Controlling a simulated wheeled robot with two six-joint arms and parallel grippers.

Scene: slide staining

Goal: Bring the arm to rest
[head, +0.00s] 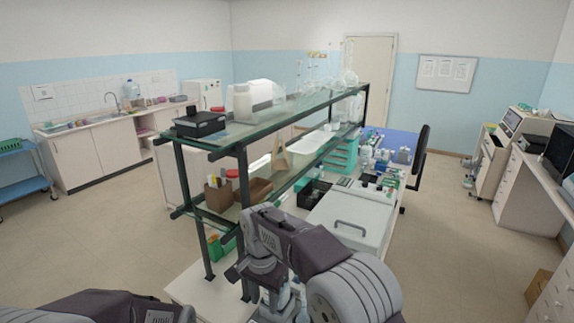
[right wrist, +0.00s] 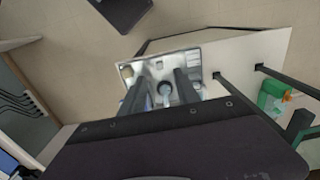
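My right arm reaches in at the lower middle of the head view, in front of the near end of the bench. Its gripper (right wrist: 163,86) shows in the right wrist view as two dark fingers standing apart, with no clear sign of anything gripped. Beyond the fingers is a pale tray-like surface (right wrist: 205,52) with small items on it; a pale blue-white item (right wrist: 165,90) shows in the gap, and its distance from the fingers is hard to tell. Of my left arm only a dark part shows at the lower left of the head view; its gripper is out of sight.
A two-tier glass shelf (head: 290,112) on dark posts stands close to my right arm, carrying a black box (head: 199,124). A lidded grey box (head: 350,222) is on the bench. A chair (head: 420,155) stands behind. The floor (head: 120,225) at left is clear.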

